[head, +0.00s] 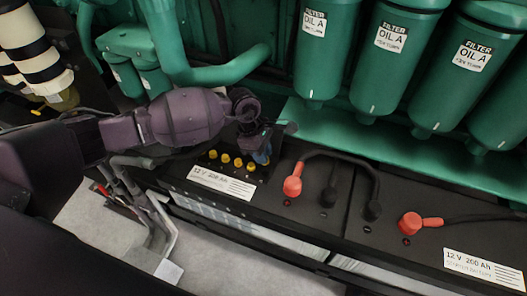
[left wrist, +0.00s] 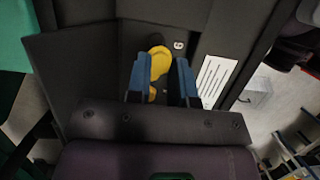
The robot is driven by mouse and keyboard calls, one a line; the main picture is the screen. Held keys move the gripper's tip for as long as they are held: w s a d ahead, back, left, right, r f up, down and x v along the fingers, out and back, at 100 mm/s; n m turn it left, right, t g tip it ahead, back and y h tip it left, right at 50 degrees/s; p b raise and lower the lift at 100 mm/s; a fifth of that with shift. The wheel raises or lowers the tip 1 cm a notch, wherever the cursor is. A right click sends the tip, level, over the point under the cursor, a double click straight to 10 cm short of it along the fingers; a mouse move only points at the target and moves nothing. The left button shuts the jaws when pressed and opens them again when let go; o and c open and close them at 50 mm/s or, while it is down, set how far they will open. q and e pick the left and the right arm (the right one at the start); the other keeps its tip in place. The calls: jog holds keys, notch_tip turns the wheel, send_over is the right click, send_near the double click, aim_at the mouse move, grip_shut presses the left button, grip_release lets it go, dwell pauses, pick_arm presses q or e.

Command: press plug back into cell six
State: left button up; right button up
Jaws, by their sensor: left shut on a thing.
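My left gripper (head: 262,153) reaches down over the far-right end of the plug row on the left battery. In the left wrist view its two blue fingers (left wrist: 163,66) are shut on a yellow plug (left wrist: 160,64), whose round top shows between them. A dark round spot (left wrist: 155,41) shows just beyond the plug; I cannot tell if it is an open cell hole. In the head view several yellow plugs (head: 225,158) sit in a row; the held plug is hidden by the gripper. My right gripper is not in view.
The battery's white 12 V label (head: 221,184) faces front. A red terminal cover (head: 293,180) and black cables (head: 345,160) lie right of my gripper. Green oil filters (head: 325,50) and a green pipe (head: 215,70) hang close behind.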

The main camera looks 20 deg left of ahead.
aim_at(263, 172)
pick_arm(q)
jog(key=shift+f, duration=0.85)
notch_tip(263, 172, down, 2)
jog(key=shift+b, duration=0.7)
jog(key=shift+f, duration=0.65)
jog(key=shift+b, duration=0.3)
jog(key=shift+f, duration=0.15)
jog(key=o, duration=0.8)
